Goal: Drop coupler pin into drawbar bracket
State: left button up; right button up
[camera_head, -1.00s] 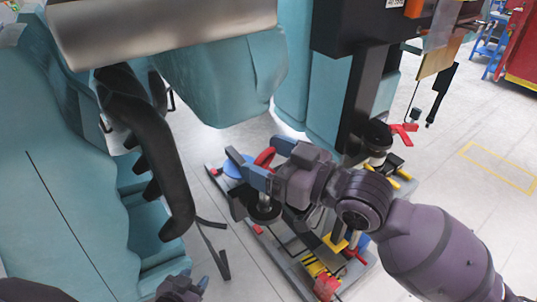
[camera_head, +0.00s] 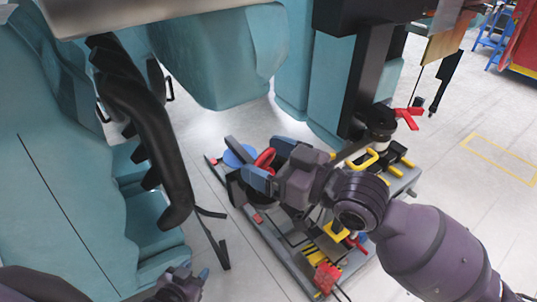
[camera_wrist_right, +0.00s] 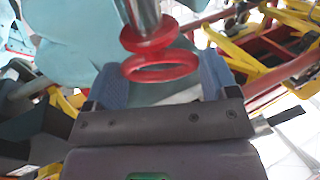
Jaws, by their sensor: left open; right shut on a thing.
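The coupler pin shows its red ring handle (camera_head: 265,159) between the blue fingers of my right gripper (camera_head: 269,163) in the head view. In the right wrist view, its red ring (camera_wrist_right: 160,67), red collar and silver shaft (camera_wrist_right: 141,14) point away from my right gripper (camera_wrist_right: 160,80), which is shut on the ring. The drawbar bracket seems to be the black round part (camera_head: 238,190) beside and below the fingers; my gripper partly covers it. The pin's tip is hidden, so I cannot tell whether it is in the bracket. My left gripper (camera_head: 188,279) is open and empty at the lower edge.
A black post (camera_head: 368,80) stands behind my right arm. Teal seats and a curved black restraint (camera_head: 150,140) fill the left. Open floor lies at the right.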

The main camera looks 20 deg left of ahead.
jog(key=shift+f+b, duration=0.65)
jog(key=shift+f, duration=0.6)
jog(key=o, duration=1.1)
jog(key=shift+f, duration=0.1)
jog(key=shift+c, duration=0.2)
jog(key=b+v, duration=0.1)
jog(key=v, duration=0.9)
jog(key=shift+s+d, duration=0.15)
jog(key=shift+d, duration=0.2)
